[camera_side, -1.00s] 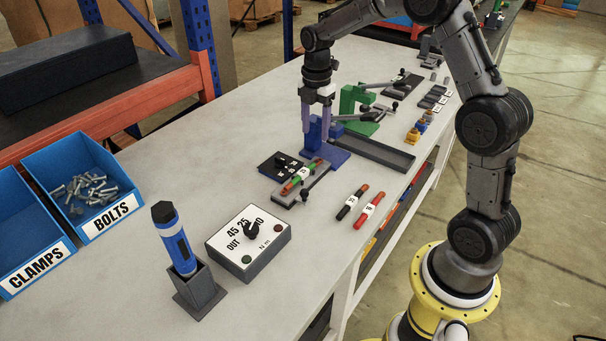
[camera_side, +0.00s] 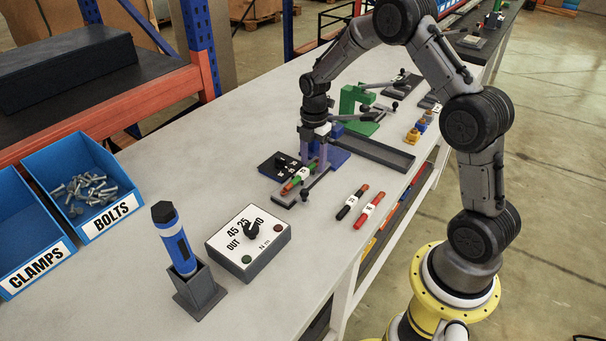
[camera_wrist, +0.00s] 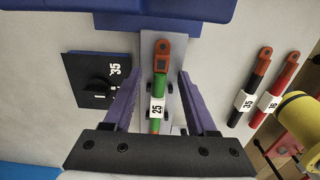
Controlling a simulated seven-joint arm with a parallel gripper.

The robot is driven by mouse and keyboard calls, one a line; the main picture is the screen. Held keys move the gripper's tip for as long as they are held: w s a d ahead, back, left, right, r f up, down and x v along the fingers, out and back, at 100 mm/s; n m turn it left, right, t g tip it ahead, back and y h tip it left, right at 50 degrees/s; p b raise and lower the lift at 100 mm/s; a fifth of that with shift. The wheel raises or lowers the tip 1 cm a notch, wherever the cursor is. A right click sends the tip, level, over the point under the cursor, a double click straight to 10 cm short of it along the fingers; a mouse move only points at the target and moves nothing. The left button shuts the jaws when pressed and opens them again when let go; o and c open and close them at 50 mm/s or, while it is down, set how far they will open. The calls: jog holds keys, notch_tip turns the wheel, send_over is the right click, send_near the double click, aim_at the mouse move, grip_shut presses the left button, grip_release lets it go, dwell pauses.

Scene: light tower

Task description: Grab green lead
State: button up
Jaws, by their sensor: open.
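The green lead (camera_side: 299,179), with red-orange ends and a white "25" label, lies on a grey metal holder (camera_side: 285,199). In the wrist view the green lead (camera_wrist: 158,88) runs lengthwise between my fingers. My gripper (camera_side: 314,163) is low over the far end of the holder. In the wrist view my gripper (camera_wrist: 158,82) is open, with one purple finger on each side of the lead and a visible gap to both. The side view does not show clearly how far down the fingertips reach.
A black dial block (camera_wrist: 97,82) sits left of the lead. A black lead (camera_wrist: 247,92) and a red lead (camera_wrist: 276,91) lie to the right. A blue stand (camera_side: 335,157) is close behind my gripper. A grey tray (camera_side: 375,153) lies beyond.

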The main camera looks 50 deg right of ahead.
grip_shut()
jog(key=shift+r, duration=0.1)
dwell(0.4)
